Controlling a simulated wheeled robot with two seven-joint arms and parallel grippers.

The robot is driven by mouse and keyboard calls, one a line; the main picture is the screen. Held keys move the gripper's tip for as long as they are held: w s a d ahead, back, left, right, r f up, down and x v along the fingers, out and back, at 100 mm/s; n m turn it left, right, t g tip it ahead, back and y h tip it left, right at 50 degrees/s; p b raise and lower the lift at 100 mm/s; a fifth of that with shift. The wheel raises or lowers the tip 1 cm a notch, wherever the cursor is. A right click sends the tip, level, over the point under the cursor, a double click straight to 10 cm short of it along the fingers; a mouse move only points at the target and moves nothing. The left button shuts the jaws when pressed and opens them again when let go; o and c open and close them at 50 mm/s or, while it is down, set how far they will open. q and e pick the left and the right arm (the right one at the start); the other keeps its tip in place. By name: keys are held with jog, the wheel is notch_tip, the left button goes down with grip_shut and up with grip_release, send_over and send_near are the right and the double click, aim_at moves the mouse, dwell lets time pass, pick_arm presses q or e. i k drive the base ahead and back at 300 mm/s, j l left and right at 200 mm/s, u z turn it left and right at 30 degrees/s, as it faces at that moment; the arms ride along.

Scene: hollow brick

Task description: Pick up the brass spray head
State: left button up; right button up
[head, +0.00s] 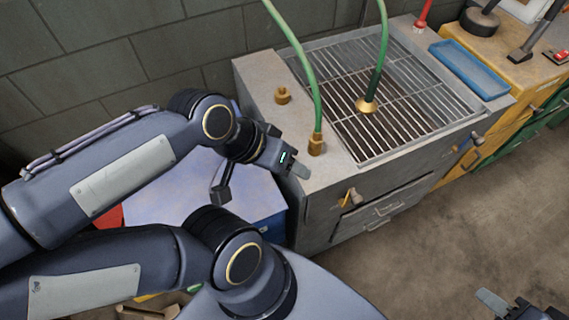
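The brass spray head (367,106) is a small flared piece at the lower end of a green hose. It is over the metal grate (412,118) of the grey sink bench, mouth down; I cannot tell whether it touches the bars. My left gripper (292,166) is by the bench's left front edge, left of the spray head and well apart from it. Its fingers are seen edge-on, so its opening is unclear. My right gripper (512,304) is at the bottom right edge, partly cut off, over the floor. Its fingertips look apart with nothing between them.
A second green hose (302,70) rises from a brass fitting (316,145) on the bench's front left. A brass nut (283,96) sits behind it. A blue tray (468,69) lies at the right. Floor at right is clear.

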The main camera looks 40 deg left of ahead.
aim_at(366, 105)
jog(key=k, duration=0.25)
jog(key=k+u, duration=0.15)
jog(key=u, duration=0.3)
jog(key=k+u, duration=0.1)
jog(key=u, duration=0.35)
jog(key=k+j+u, duration=0.15)
jog(key=u, duration=0.3)
jog(key=i+l+u, duration=0.15)
jog(key=l+u, duration=0.3)
jog(key=i+l+u, duration=0.1)
jog(key=l+u, duration=0.8)
jog(key=l, duration=1)
jog(key=k+z, duration=0.05)
